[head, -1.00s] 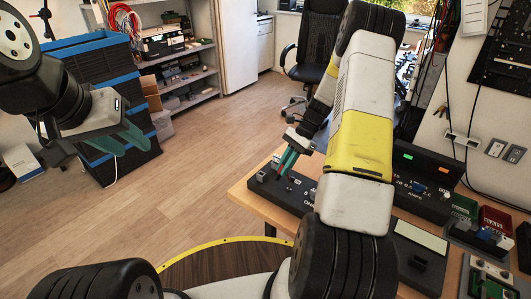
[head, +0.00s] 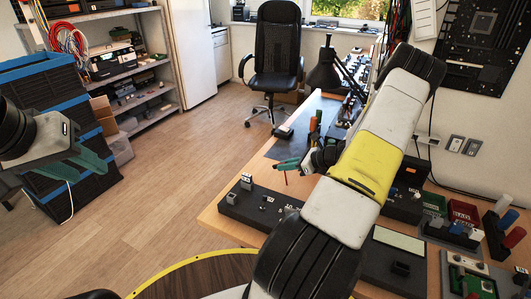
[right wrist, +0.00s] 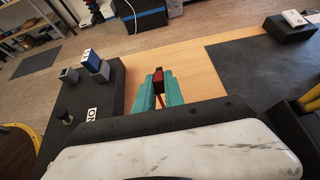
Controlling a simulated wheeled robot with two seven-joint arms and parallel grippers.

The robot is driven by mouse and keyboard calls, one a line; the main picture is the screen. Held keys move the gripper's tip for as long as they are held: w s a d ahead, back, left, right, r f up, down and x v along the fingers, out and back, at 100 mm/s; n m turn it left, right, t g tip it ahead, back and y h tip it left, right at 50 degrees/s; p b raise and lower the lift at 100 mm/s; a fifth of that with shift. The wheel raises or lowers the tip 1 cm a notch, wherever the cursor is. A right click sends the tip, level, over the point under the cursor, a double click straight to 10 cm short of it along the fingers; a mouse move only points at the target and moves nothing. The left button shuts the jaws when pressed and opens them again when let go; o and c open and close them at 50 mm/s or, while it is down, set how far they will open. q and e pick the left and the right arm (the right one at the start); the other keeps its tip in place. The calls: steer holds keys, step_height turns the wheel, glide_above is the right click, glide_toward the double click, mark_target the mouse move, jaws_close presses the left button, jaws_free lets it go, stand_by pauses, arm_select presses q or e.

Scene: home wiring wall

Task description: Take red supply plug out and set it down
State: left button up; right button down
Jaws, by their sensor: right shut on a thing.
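The red supply plug (right wrist: 158,82) is between the teal fingertips of my right gripper (right wrist: 158,88), seen in the right wrist view. The gripper is shut on it. In the head view my right gripper (head: 287,164) is above the wooden table, beyond the black supply block (head: 262,213), and a thin red piece hangs below its fingers. The plug is clear of the block. My left gripper (head: 92,163) hangs at the far left, away from the table, in front of the dark blue-edged crates; whether its teal fingers are apart is unclear.
Bare wood of the table (right wrist: 190,65) lies below the right gripper. Grey and blue connectors (right wrist: 91,60) stand on the block at left in the wrist view. A dark mat (right wrist: 262,85) lies to the right. A black lamp (head: 325,72) stands at the table's back.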

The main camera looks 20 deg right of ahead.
steer(key=shift+f, duration=2.65)
steer(key=c, duration=1.3)
jaws_free()
steer(key=shift+c, duration=0.2)
steer(key=v, duration=0.7)
steer(key=shift+s+d+r, duration=0.2)
steer(key=shift+s+d, duration=0.05)
